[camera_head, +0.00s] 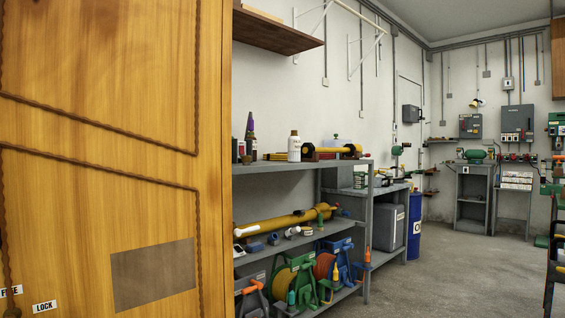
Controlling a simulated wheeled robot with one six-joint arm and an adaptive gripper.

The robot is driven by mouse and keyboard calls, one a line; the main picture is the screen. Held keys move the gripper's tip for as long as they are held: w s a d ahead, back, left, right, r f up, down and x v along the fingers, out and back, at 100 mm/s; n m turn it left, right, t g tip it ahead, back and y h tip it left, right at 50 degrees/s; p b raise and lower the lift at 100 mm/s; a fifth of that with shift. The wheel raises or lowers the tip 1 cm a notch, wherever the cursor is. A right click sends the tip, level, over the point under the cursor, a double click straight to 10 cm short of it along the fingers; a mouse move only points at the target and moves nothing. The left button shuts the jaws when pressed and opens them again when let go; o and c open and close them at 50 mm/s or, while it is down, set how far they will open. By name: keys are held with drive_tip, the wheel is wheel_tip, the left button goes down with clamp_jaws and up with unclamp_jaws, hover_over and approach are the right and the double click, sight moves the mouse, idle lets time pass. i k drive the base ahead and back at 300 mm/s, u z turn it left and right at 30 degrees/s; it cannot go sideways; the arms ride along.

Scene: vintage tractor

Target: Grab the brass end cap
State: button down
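I cannot pick out a brass end cap with certainty. A long yellow cylinder (283,223) lies on the middle level of the grey shelf unit (290,166), with a yellow fitting at its right end. Several small grey and white pipe-like pieces lie in front of it, too small to tell apart. My gripper is not in view.
A wooden door or panel (150,180) fills the left side close by. Hose reels (285,283) crowd the bottom shelf. A blue drum (414,226) stands beyond the shelving. Workbenches (473,190) line the back wall. The grey floor (450,275) at centre right is clear.

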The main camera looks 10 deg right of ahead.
sight(246, 160)
drive_tip(key=z, duration=1.05)
drive_tip(key=i, duration=2.75)
drive_tip(key=u, duration=1.95)
